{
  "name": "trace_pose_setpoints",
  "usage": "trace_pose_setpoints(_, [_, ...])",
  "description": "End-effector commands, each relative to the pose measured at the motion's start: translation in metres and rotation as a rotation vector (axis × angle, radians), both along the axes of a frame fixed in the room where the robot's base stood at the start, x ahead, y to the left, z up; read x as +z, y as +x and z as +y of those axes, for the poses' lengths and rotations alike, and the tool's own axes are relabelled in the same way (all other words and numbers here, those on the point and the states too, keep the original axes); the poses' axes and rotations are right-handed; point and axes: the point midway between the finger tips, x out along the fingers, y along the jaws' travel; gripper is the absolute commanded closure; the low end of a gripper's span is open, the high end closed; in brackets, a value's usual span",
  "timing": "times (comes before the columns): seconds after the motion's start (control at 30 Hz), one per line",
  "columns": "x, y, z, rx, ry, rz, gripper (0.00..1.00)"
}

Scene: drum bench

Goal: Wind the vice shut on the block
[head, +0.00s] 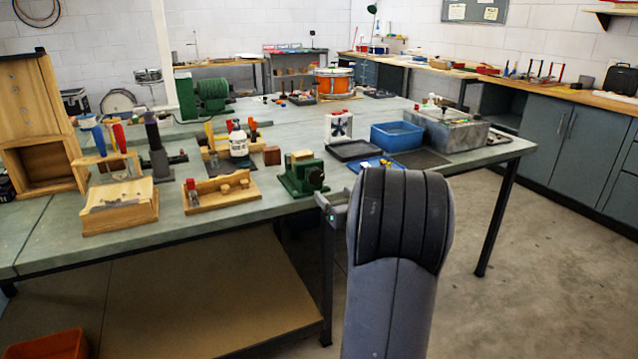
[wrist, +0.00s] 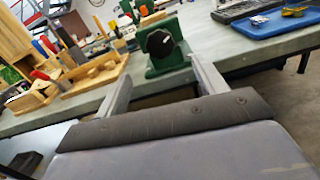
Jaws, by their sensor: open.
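The green vice (head: 296,181) stands near the front edge of the bench. Its dark round knob (head: 316,177) faces the front, towards me. A pale wooden block (head: 302,156) shows at the top of the vice, between its jaws; I cannot tell whether both jaws touch it. In the wrist view the vice (wrist: 170,64) and its black knob (wrist: 160,42) are straight ahead. My gripper (wrist: 160,74) is open and empty, its two fingers apart on either side of the line to the knob, short of it. In the head view my forearm hides most of my gripper (head: 328,208).
Left of the vice is a wooden tray (head: 222,196) with pegs, and a wooden box (head: 120,208). Right of it are a blue mat (head: 366,163), a blue bin (head: 397,136) and a grey case (head: 452,132). The floor at the right is clear.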

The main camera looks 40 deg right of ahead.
Motion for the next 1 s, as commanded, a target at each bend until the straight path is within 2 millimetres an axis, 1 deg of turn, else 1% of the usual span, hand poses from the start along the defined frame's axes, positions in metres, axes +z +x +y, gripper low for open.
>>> trace_pose_setpoints(0.13, [0.0,0.018,-0.004,0.003,0.0,0.001,0.33])
trace_pose_setpoints(0.3, [0.0,0.05,-0.011,0.003,0.002,0.0,0.33])
trace_pose_setpoints(0.5, [0.001,0.082,-0.019,0.002,0.002,-0.001,0.33])
trace_pose_setpoints(0.7, [0.0,0.098,-0.023,0.001,0.003,-0.001,0.33])
trace_pose_setpoints(1.0, [0.0,0.102,-0.024,0.0,0.003,-0.001,0.33])
